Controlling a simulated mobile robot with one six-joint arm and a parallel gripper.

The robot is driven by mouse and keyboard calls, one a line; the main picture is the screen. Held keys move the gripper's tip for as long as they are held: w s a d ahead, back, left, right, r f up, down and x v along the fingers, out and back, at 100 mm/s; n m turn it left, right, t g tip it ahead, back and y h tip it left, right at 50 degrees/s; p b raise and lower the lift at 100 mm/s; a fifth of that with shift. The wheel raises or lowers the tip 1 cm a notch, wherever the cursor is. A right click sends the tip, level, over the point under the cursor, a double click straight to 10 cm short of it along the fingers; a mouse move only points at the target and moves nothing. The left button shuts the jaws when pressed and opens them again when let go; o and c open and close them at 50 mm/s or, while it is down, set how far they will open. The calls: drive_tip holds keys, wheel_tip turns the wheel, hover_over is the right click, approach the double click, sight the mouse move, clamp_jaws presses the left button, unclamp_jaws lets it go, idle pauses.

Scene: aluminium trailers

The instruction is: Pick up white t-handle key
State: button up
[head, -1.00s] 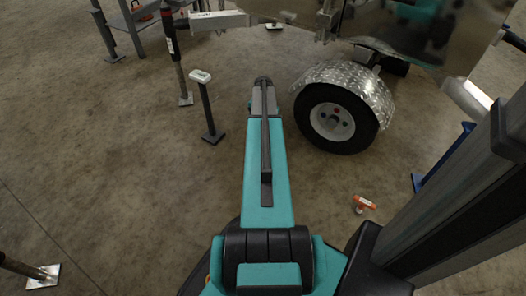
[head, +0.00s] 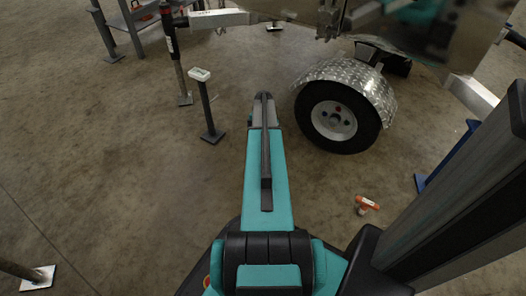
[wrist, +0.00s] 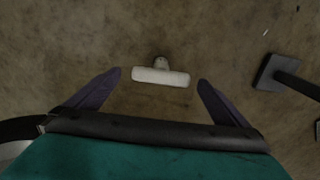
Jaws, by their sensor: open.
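The white t-handle key (wrist: 161,77) shows in the wrist view, with its bar lying crosswise and a short stub on its far side. It appears to be over the brown concrete floor. My gripper (wrist: 159,79) is open, with one dark purple finger to the left of the key and one to the right. There are gaps between the key and both fingertips, and nothing is held. In the head view I cannot make out this key or my gripper; my teal arm covers the middle.
A dark post with a white top (head: 206,105) stands left of my arm. A trailer wheel (head: 339,118) under a metal fender is to the right. An orange t-handled item (head: 367,203) is on the right. A dark base plate (wrist: 272,73) with a post shows at the wrist view's right.

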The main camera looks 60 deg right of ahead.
drive_tip(key=shift+f, duration=0.1)
drive_tip(key=shift+w+d+f+b, duration=0.1)
drive_tip(key=shift+f+b, duration=0.75)
drive_tip(key=shift+f, duration=0.4)
drive_tip(key=shift+d+f+b, duration=0.1)
drive_tip(key=shift+f+b, duration=0.75)
drive_tip(key=shift+f, duration=0.4)
drive_tip(key=c, duration=1.5)
drive_tip(key=shift+r, duration=0.15)
